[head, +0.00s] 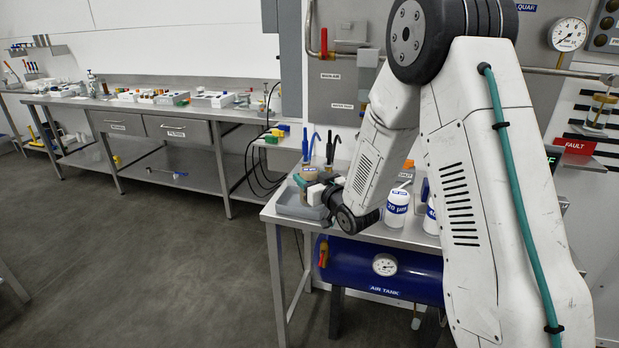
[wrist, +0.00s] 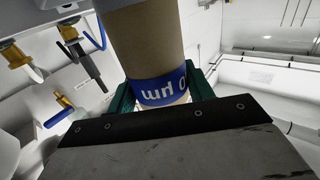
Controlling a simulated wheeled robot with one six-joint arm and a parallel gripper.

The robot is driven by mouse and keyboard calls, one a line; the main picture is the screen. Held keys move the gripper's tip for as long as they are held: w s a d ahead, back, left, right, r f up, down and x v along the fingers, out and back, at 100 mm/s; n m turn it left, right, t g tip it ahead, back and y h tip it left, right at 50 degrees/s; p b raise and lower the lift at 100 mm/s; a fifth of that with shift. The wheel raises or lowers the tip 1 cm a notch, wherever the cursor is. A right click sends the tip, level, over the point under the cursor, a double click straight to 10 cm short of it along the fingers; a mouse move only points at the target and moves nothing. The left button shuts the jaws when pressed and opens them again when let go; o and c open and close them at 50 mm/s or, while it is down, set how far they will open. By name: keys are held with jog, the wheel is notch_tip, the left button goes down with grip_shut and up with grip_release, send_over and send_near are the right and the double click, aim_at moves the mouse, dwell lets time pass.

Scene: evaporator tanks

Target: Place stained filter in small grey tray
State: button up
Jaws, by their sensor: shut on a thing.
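The stained filter (wrist: 145,40) is a tan cylinder with a blue label band; it fills the upper middle of the wrist view. My gripper (wrist: 162,92) is shut on it, with one dark green finger on each side. In the head view the filter (head: 309,173) shows small at my gripper (head: 314,188), over or in the small grey tray (head: 290,206) on the near bench's left corner. My wrist hides part of the tray. I cannot tell whether the filter touches the tray's floor.
White labelled bottles (head: 397,208) stand on the near bench, right of my wrist. A blue air tank (head: 372,270) sits below. Hoses and valve handles (head: 331,148) are on the wall behind the tray. A long bench (head: 150,105) with drawers stands at the back left. The floor between is clear.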

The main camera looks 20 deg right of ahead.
jog(key=shift+f, duration=0.4)
jog(key=o, duration=1)
jog(key=shift+o, duration=0.2)
jog(key=shift+r, duration=0.1)
jog(key=shift+r, duration=0.35)
jog(key=s+d+r+m+g+h, duration=0.1)
jog(key=s+d+r+g+h, duration=0.15)
jog(key=s, duration=0.45)
jog(key=s+d+r+g+h, duration=0.1)
jog(key=s+r+g, duration=0.15)
jog(key=s, duration=0.55)
jog(key=s+d+r+m+g+h, duration=0.1)
jog(key=s+r+g+h, duration=0.1)
jog(key=s+g, duration=0.35)
jog(key=s+a+r+g, duration=0.1)
jog(key=s+r+g, duration=0.1)
jog(key=s, duration=1)
jog(key=s+a+r+g+y, duration=0.1)
jog(key=s+a+r+g, duration=0.1)
jog(key=s, duration=1.1)
jog(key=shift+s+a+r+m+g, duration=0.3)
jog(key=shift+r+g, duration=0.2)
jog(key=shift+g, duration=0.45)
jog(key=shift+y, duration=0.25)
